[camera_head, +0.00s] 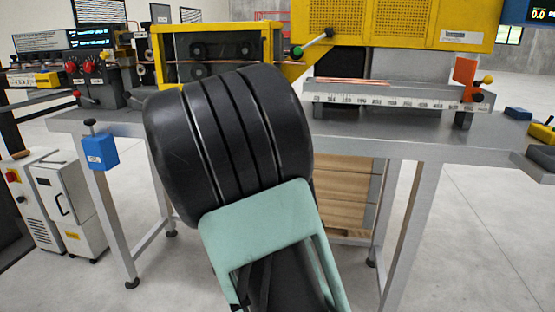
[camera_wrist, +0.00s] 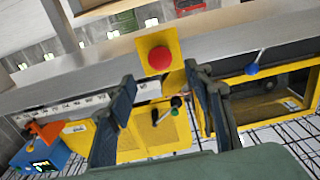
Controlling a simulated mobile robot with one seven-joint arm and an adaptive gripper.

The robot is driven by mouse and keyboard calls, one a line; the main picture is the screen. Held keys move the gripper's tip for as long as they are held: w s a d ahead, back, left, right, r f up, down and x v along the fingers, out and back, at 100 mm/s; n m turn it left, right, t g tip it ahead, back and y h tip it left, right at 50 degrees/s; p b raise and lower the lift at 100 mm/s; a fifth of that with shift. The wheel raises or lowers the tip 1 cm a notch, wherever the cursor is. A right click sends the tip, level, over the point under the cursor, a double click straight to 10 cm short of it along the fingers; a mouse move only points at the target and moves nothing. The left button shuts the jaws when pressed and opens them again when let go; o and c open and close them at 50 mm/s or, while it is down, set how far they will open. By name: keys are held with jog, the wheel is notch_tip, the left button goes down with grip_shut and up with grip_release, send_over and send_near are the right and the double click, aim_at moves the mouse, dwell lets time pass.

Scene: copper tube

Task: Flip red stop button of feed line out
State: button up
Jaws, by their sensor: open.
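A round red button (camera_wrist: 159,58) sits on a square yellow plate (camera_wrist: 146,41) at the front edge of the grey bench in the wrist view. My gripper (camera_wrist: 159,76) is open, with its two dark fingers spread on either side below the button in the picture. Nothing is between the fingertips, and I cannot tell how far they are from the button. In the head view my own large black and green arm parts cover the middle of the bench front, and neither this button nor my fingers can be seen there.
The bench (camera_head: 370,148) carries a yellow roller frame (camera_head: 157,50) and a white ruler scale (camera_head: 395,102). A lever with a black and green end (camera_wrist: 175,101) and a blue-knobbed lever (camera_wrist: 252,69) lie near the button. A blue box (camera_head: 100,152) hangs at the left.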

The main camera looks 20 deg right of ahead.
jog(key=v, duration=0.4)
jog(key=shift+a, duration=0.1)
dwell(0.3)
